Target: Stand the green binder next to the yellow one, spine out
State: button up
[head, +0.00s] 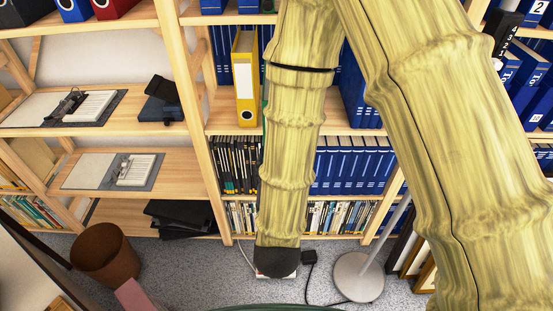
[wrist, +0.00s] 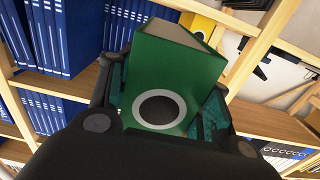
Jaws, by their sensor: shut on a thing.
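The green binder (wrist: 175,75) is between the two fingers of my gripper (wrist: 163,98) in the wrist view. The gripper is shut on it, and its face with a dark round hole ringed in pale grey is toward the wrist camera. The yellow binder (head: 245,80) stands upright on the shelf in the head view, its spine with a white label facing out. A yellow part of it (wrist: 198,26) shows beyond the green binder in the wrist view. In the head view my arm hides the gripper and nearly all of the green binder; only a thin green sliver shows beside the yellow binder.
Blue binders (head: 358,92) stand on the same shelf to the right, behind my arm. More blue binders (wrist: 60,35) fill the left of the wrist view. A wooden upright (head: 190,90) is left of the yellow binder. A brown bin (head: 105,253) and a lamp base (head: 358,277) are on the floor.

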jog(key=shift+w+f+p, duration=0.2)
jog(key=shift+w, duration=2.85)
jog(key=shift+w+f+p, duration=0.15)
jog(key=shift+w, duration=2.9)
jog(key=shift+w+f+b, duration=0.2)
jog(key=shift+w, duration=3.25)
jog(key=shift+w+f+b, duration=0.2)
jog(key=shift+w, duration=3.2)
jog(key=shift+f+b, duration=0.35)
jog(key=shift+f, duration=0.25)
jog(key=o, duration=1.5)
jog(key=shift+c, duration=0.2)
jog(key=shift+o, duration=0.3)
jog(key=shift+f, duration=0.1)
jog(key=shift+s, duration=0.2)
